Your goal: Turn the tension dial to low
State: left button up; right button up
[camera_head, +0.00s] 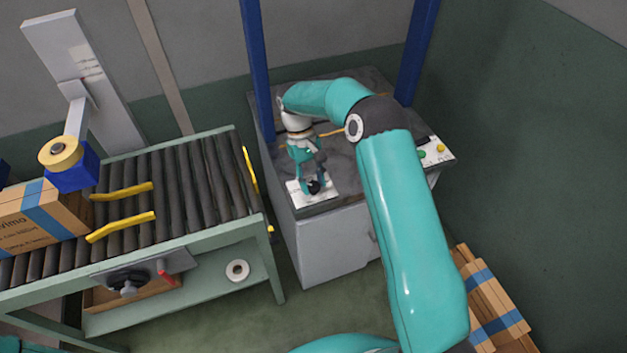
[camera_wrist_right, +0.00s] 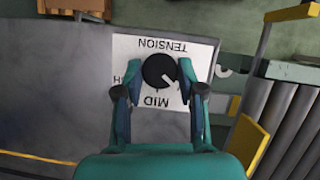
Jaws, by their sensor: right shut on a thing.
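The tension dial (camera_wrist_right: 159,71) is a round black knob on a white plate (camera_wrist_right: 205,50) marked TENSION, which reads upside down in the wrist view. Its white pointer line slants to the lower right, to the right of the word MID. The left-hand word shows only its last letter, H; the right-hand label is mostly hidden by a finger. My right gripper (camera_wrist_right: 160,68) has a finger on each side of the dial and is shut on it. In the head view, my right gripper (camera_head: 312,181) points down over the plate (camera_head: 325,195) on the grey cabinet (camera_head: 335,245). My left gripper is out of view.
Blue posts (camera_head: 257,70) flank the cabinet top. A panel with green and yellow buttons (camera_head: 441,147) sits at its right. A roller conveyor (camera_head: 190,180) with a taped carton (camera_head: 35,215) stands left. Flat cartons (camera_head: 490,300) lie at lower right.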

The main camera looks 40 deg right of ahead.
jog(key=shift+n, duration=0.6)
jog(key=shift+h, duration=0.3)
jog(key=o, duration=1.1)
jog(key=shift+v, duration=5.9)
